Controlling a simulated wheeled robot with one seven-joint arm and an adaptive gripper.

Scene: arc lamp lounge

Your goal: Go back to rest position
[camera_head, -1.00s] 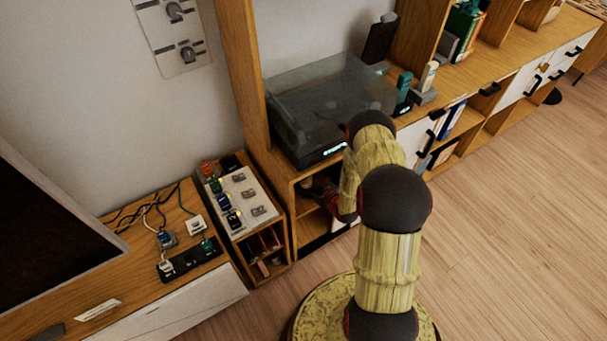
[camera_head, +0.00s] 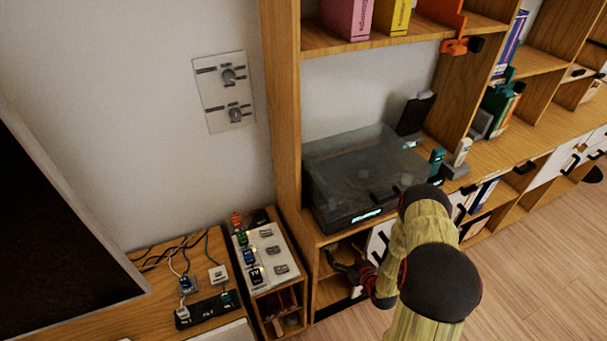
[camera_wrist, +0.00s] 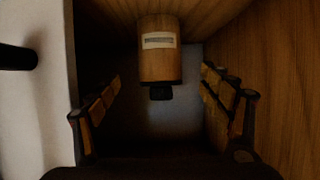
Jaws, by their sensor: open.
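My gripper (camera_head: 337,262) is open at the mouth of a low wooden compartment (camera_head: 322,297) below the dark glass-lidded box, in the head view. Its fingers are dark and small there. In the wrist view my gripper (camera_wrist: 165,95) shows two spread fingers, one on each side. A wooden block or cylinder (camera_wrist: 160,65) with a pale label and a dark end lies in line with the gap. It touches neither finger in the picture. My arm hides part of the compartment front in the head view.
A white door (camera_head: 378,243) with a dark handle stands beside the gripper; a white panel (camera_wrist: 35,110) is close at left in the wrist view. The glass-lidded box (camera_head: 365,180) sits above. A switch unit (camera_head: 265,255) stands left. Open floor (camera_head: 535,270) lies at right.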

